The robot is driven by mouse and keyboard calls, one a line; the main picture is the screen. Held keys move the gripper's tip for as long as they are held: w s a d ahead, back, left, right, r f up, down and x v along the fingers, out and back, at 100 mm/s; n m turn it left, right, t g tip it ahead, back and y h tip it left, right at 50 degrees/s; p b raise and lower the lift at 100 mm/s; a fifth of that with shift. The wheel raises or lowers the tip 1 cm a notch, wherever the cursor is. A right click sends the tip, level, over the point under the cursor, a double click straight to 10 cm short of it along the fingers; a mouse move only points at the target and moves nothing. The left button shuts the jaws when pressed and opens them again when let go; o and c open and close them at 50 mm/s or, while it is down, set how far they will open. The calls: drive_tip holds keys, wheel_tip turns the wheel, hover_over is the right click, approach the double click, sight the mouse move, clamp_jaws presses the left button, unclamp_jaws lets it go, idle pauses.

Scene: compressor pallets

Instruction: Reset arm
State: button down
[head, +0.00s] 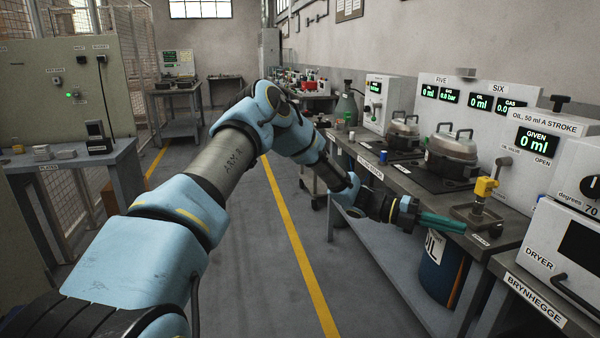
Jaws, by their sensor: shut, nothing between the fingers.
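My arm reaches from the lower left across the aisle to the right-hand bench (385,190). My gripper (445,222), with teal fingers, is shut and empty. It points right, over the bench's front edge near the blue drum below. The fingertips are apart from the yellow-topped pump (483,192) on its metal base, which stands just beyond them to the right. The exact height of the fingers above the bench is hard to judge.
Two lidded metal pots (452,152) stand on dark plates behind the gripper. A white panel (480,105) with displays backs them. A dryer (565,250) stands at right. A blue drum (440,272) is under the bench. The aisle floor by the yellow line (295,245) is clear.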

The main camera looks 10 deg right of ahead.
drive_tip(key=w+a+f+m+t+y, duration=0.3)
drive_tip(key=a+m, duration=0.4)
drive_tip(key=a, duration=0.6)
drive_tip(key=w+a+m+t+y, duration=0.3)
drive_tip(key=a+m+t+y, duration=0.3)
drive_tip(key=a, duration=0.7)
drive_tip(key=a+r+m+t+y, duration=0.1)
drive_tip(key=a+m, duration=0.6)
drive_tip(key=a, duration=0.7)
drive_tip(key=s+a+r+m+t+y, duration=0.1)
drive_tip(key=a+r+m+t, duration=0.3)
drive_tip(key=a+m, duration=0.4)
drive_tip(key=a+y, duration=0.1)
drive_tip(key=a, duration=0.5)
drive_tip(key=shift+s+a+r+y, duration=0.25)
drive_tip(key=shift+a+r+y, duration=0.05)
drive_tip(key=shift+a+r, duration=0.1)
drive_tip(key=shift+d, duration=0.1)
